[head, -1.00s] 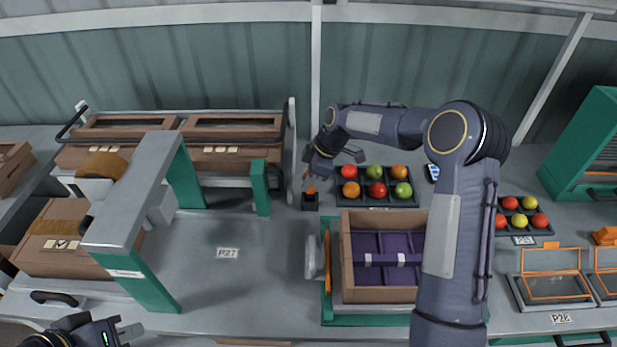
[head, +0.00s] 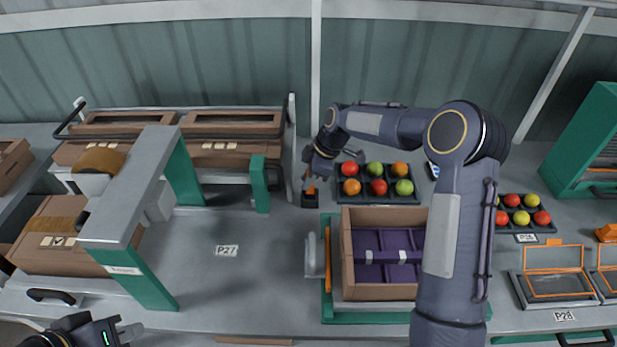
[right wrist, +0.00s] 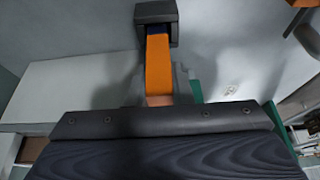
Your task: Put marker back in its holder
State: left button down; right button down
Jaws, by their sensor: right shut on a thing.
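The orange marker (right wrist: 158,68) runs up from my right gripper to the dark holder (right wrist: 156,12) in the right wrist view. Its dark far end meets the holder; how deep it sits is hard to tell. In the head view the small black holder (head: 311,201) stands on the bench, with an orange bit of the marker (head: 311,190) just above it. My right gripper (head: 309,180) is shut on the marker, directly over the holder; its fingertips are small and partly hidden. My left gripper (head: 126,327) is open and empty at the lower left edge.
A brown crate (head: 346,255) with purple dividers is in front. A grey and green gantry (head: 130,200) stands left. The bench around label P27 (head: 227,251) is clear.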

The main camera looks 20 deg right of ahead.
jog(key=shift+f+b, duration=0.85)
jog(key=shift+f, duration=0.2)
jog(key=c, duration=1.2)
grip_release()
jog(key=c, duration=0.3)
jog(key=shift+c, duration=0.2)
jog(key=shift+r, duration=0.15)
jog(key=shift+r+p, duration=2)
jog(key=shift+r, duration=1.45)
jog(key=shift+f, duration=0.1)
